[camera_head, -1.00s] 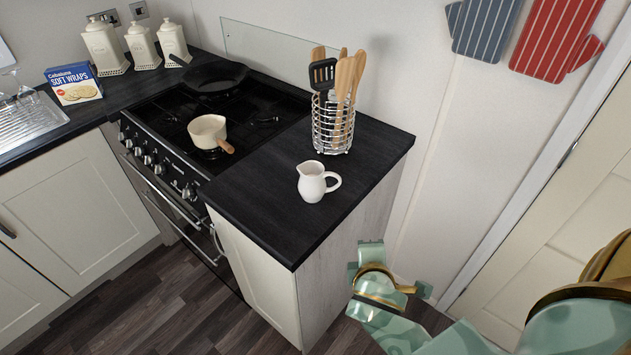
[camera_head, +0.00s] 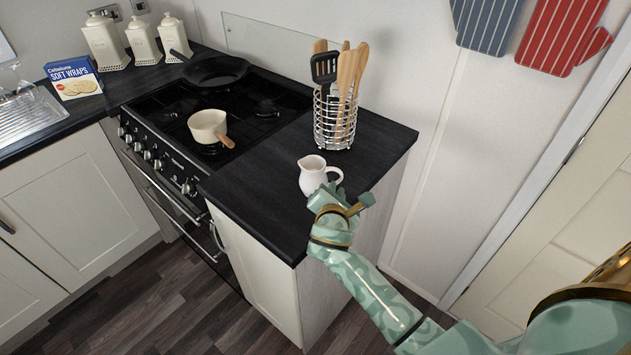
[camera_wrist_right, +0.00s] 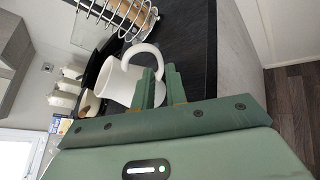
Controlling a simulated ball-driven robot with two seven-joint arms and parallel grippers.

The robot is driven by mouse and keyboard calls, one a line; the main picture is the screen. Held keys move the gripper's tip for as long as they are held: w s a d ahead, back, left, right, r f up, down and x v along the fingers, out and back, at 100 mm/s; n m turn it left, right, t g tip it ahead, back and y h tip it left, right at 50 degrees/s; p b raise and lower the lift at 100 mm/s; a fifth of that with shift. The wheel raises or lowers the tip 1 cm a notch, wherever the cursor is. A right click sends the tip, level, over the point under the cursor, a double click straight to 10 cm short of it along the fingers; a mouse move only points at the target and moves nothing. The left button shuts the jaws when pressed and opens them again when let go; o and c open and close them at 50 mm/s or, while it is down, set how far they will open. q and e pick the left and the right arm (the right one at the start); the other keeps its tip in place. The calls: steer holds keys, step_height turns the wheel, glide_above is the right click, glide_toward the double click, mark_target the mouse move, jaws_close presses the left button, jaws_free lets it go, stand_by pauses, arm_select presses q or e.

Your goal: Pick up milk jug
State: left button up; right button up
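The white milk jug (camera_head: 312,177) stands upright on the dark counter (camera_head: 262,198), near its front right part, with its handle to the right. My right gripper (camera_head: 328,190) is at the jug's handle side and hides part of its lower body. In the right wrist view the jug (camera_wrist_right: 118,82) lies just beyond the fingers (camera_wrist_right: 160,85). They are close together, and the lower end of the handle runs in between them, so they look shut on the handle. The jug's base still appears to rest on the counter. My left gripper is not in view.
A wire utensil holder (camera_head: 334,125) with wooden spoons stands just behind the jug. The hob to the left holds a cream saucepan (camera_head: 208,126) and a black frying pan (camera_head: 214,72). The counter left of the jug is clear.

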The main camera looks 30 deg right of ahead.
mark_target(338, 180)
steer(key=b+x, duration=0.1)
steer(key=x, duration=0.4)
steer(key=shift+w+d, duration=0.15)
jaws_close()
steer(key=shift+r, duration=0.1)
steer(key=shift+r, duration=0.75)
steer(key=s+a+r+p, duration=0.5)
steer(key=s+a+r, duration=0.1)
steer(key=s+r, duration=0.5)
steer(key=shift+s+a+r, duration=0.2)
steer(key=shift+s+a, duration=0.05)
steer(key=shift+s, duration=0.5)
stand_by(0.5)
